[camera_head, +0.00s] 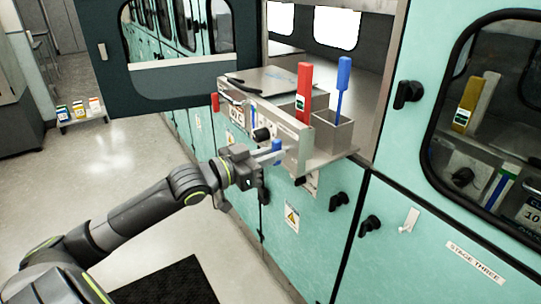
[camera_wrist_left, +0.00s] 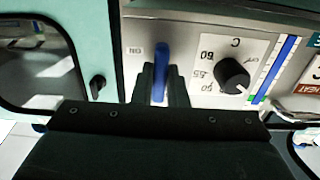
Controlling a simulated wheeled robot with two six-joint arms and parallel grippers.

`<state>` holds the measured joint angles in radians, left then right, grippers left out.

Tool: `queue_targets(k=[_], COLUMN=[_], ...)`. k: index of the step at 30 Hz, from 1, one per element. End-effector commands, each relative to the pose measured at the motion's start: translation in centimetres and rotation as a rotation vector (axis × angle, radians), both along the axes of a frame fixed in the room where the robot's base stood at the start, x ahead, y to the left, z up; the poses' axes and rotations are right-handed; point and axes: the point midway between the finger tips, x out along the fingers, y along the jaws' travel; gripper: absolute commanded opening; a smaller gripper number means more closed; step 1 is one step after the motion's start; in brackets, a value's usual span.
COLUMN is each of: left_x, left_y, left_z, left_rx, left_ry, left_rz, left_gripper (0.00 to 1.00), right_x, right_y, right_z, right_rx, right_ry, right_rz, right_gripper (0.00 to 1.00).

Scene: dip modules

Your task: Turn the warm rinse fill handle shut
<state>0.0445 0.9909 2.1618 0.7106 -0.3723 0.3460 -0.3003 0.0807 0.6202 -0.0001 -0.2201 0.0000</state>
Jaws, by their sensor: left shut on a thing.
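A short blue handle (camera_head: 277,146) sticks out from the front of the grey control panel (camera_head: 299,140), below a tall red upright piece. My left gripper (camera_head: 268,155) is shut on the blue handle. In the left wrist view, the blue handle (camera_wrist_left: 162,60) stands lengthwise between the two dark fingers (camera_wrist_left: 160,85), with a finger close on either side. Its lower part is hidden by the gripper body. I cannot read a label naming the handle. My right gripper is in neither view.
A black dial (camera_wrist_left: 233,76) sits beside the handle. A red upright piece (camera_head: 304,88) and a grey box with a blue-handled tool (camera_head: 343,80) rise above the panel. Black cabinet latches (camera_head: 371,225) project on the right.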

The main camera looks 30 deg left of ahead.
Motion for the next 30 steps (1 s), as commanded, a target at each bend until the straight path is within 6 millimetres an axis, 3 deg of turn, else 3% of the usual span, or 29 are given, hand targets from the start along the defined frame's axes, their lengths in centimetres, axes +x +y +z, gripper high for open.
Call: queue_targets(k=[5,6,11,23,30], left_x=[0.0,0.0,0.0,-0.4,-2.5], left_y=[0.0,0.0,0.0,0.3,1.1], left_z=[0.0,0.0,0.0,0.1,0.2], left_rx=[0.004,0.004,0.003,0.004,0.006], left_ry=[-0.001,-0.001,0.000,0.001,0.005], left_rz=[0.001,0.001,0.001,0.004,0.003], left_gripper=[0.00,0.14,0.35,0.35,0.35], right_x=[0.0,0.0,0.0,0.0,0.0], right_y=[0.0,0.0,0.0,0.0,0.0], right_z=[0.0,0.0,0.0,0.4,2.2], right_rx=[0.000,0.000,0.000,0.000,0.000], right_ry=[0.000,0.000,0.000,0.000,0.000], right_rz=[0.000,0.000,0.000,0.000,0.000], right_gripper=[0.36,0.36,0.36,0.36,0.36])
